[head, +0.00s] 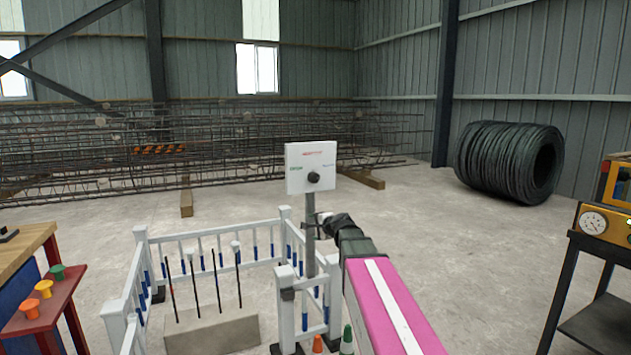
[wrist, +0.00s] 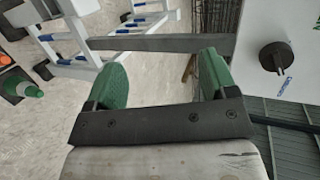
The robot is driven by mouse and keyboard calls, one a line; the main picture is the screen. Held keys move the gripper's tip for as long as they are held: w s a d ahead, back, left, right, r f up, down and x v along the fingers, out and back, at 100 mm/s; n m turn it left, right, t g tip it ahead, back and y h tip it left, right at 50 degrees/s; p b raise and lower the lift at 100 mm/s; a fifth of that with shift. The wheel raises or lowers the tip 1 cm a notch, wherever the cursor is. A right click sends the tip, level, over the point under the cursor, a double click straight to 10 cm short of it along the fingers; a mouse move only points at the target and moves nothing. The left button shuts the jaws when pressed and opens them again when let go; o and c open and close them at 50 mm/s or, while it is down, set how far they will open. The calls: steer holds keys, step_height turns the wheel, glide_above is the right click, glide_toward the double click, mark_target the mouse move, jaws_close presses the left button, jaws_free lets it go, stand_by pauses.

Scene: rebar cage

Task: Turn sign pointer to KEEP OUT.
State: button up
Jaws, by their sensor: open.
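A white sign board (head: 297,157) stands on a grey post (head: 310,240) in the head view, with red lettering at the top and small green lettering at the left and right. A round black pointer knob (head: 313,178) sits on its lower middle; I cannot tell which way it points. In the wrist view the board (wrist: 258,20) and knob (wrist: 275,56) are at the right. My gripper (wrist: 160,58), with green finger pads, is open and empty, apart from the knob. In the head view my gripper (head: 322,218) is beside the post, below the board.
A white railing (head: 137,265) encloses a concrete block (head: 212,330) with upright rebars. A green cone (head: 347,340) and an orange cone stand near the post. A red side shelf (head: 45,305) is at left, a gauge cart (head: 590,240) at right.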

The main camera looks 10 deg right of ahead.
mark_target(316, 179)
steer(key=w+d+r+m+t+h, duration=0.1)
steer(key=w+d+r+m+t, duration=0.25)
steer(key=r, duration=0.35)
steer(key=w+d+r+m+t, duration=0.2)
steer(key=w+r+m, duration=0.15)
steer(key=r, duration=0.35)
steer(key=shift+m+g, duration=0.25)
steer(key=shift+m, duration=0.05)
steer(key=x, duration=1)
steer(key=shift+w+a+r, duration=0.1)
steer(key=shift+w, duration=0.1)
steer(key=shift+c, duration=0.3)
steer(key=c, duration=0.8)
